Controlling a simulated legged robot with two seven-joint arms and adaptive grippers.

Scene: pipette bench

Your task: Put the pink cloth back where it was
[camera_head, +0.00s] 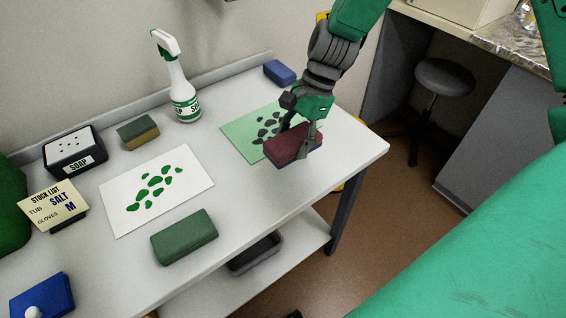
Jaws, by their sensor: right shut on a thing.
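The pink cloth (296,150) is a dark pink folded block at the right part of the white table (258,200). My right gripper (297,133) comes down from above and is shut on it. The cloth overlaps the front right part of a green mat with dark spots (236,137) in the picture. I cannot tell whether it touches the mat or hangs just above. A white mat with green spots (120,205) lies to the left, with no cloth on it. My left gripper is not in view.
A green block (185,237) lies near the front edge. A spray bottle (182,88), a two-tone sponge (138,132), a soap box (75,150), a stock list sign (53,205) and a blue block (279,72) stand around. A grey tray (268,252) sits on the lower shelf.

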